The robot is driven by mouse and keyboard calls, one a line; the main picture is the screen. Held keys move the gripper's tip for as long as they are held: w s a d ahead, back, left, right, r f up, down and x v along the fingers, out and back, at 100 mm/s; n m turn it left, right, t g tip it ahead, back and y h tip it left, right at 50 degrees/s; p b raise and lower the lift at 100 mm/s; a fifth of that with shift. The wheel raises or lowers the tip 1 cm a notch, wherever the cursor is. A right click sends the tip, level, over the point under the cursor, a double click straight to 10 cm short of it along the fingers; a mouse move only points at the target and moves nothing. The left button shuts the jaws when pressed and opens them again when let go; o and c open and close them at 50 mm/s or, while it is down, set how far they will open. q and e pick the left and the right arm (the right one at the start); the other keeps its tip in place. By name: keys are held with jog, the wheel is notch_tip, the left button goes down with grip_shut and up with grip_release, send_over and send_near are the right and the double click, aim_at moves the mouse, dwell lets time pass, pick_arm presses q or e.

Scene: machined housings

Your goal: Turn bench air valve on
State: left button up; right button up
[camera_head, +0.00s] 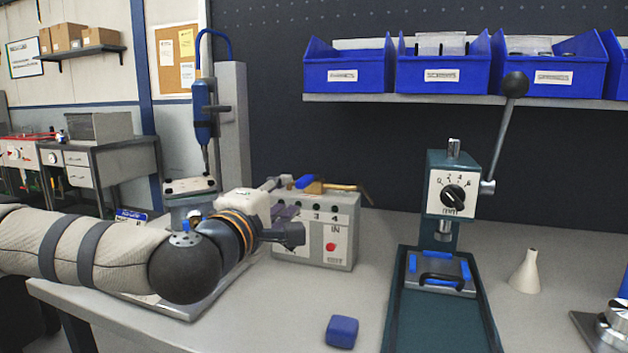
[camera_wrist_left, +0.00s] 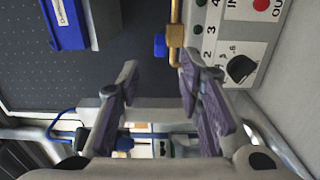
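The bench air valve is a brass pipe (camera_head: 338,187) with a blue handle (camera_head: 304,181) on top of a light grey box (camera_head: 340,230). In the left wrist view the brass pipe (camera_wrist_left: 176,38) runs down beside the box's numbered panel (camera_wrist_left: 214,50), and the blue handle (camera_wrist_left: 160,45) sits just beyond my fingertips. My left gripper (camera_head: 291,225) is in front of the box's left part and hides some of its face. In the left wrist view my left gripper (camera_wrist_left: 160,78) is open, with nothing between its purple-padded fingers. My right gripper is not in view.
A press (camera_head: 452,190) with a long black-knobbed lever stands right of the box. A blue block (camera_head: 342,331) lies at the table's front, a pale cone (camera_head: 526,272) to the right. Blue bins (camera_head: 345,75) sit on a shelf above. A blue screwdriver (camera_head: 203,115) hangs behind my arm.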

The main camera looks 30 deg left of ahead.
aim_at(299, 186)
pick_arm(q)
jog(key=b+x, duration=0.1)
jog(key=x, duration=0.8)
jog(key=shift+w+f+b, duration=0.1)
jog(key=shift+w+b, duration=0.2)
jog(key=shift+w, duration=0.45)
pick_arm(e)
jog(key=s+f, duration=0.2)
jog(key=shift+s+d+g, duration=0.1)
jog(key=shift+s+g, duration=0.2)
pick_arm(q)
grip_shut()
